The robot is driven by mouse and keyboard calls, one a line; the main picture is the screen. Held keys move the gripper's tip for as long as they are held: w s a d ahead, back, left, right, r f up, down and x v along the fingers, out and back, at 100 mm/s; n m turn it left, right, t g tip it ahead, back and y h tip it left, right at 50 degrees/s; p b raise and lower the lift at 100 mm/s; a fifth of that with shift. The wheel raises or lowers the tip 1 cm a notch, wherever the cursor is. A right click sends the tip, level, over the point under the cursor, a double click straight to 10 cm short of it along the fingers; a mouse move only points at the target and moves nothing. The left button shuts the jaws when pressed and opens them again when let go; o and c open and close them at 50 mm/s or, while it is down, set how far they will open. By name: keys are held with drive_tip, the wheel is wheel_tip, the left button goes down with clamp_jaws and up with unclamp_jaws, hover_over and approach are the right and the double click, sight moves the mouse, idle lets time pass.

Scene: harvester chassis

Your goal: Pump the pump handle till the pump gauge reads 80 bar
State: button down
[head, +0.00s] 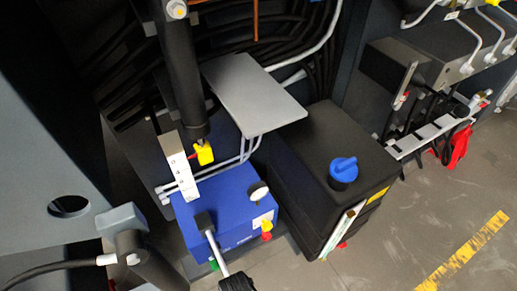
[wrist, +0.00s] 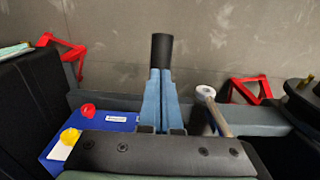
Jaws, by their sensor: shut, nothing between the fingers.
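The pump is a blue box (head: 225,212) in the head view. Its round white gauge (head: 258,190) sits on top; the needle is too small to read. The pump handle (head: 218,250) is a silver rod rising from a black block, with a black grip (head: 237,284) at the lower edge. In the wrist view my gripper (wrist: 156,75) has its blue-grey fingers together. A black cylinder (wrist: 161,48), which looks like the handle's grip, shows just past the fingertips; I cannot tell whether they touch. The blue box (wrist: 110,122) is at lower left there, partly hidden by my gripper body.
A black tank (head: 320,170) with a blue cap (head: 343,169) stands right of the pump. A grey plate (head: 253,93) is behind it, and a black cylinder (head: 183,75) hangs above. A grey rod end with a cable (head: 122,222) is at left. Open floor (head: 420,225) lies to the right.

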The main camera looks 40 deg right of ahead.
wheel_tip(320, 180, up, 12)
drive_tip(key=s+p, duration=0.1)
drive_tip(key=p, duration=1)
drive_tip(key=shift+a+p, duration=0.15)
drive_tip(key=shift+p, duration=0.25)
drive_tip(key=shift+f, duration=0.15)
drive_tip(key=f+b, duration=0.4)
drive_tip(key=b, duration=0.1)
drive_tip(key=w+f+b, duration=0.1)
drive_tip(key=f+b, duration=0.1)
drive_tip(key=f, duration=0.1)
drive_tip(key=shift+f, duration=0.1)
wheel_tip(320, 180, up, 10)
drive_tip(key=p, duration=0.9)
drive_tip(key=shift+s+f, duration=0.15)
drive_tip(key=shift+s, duration=0.1)
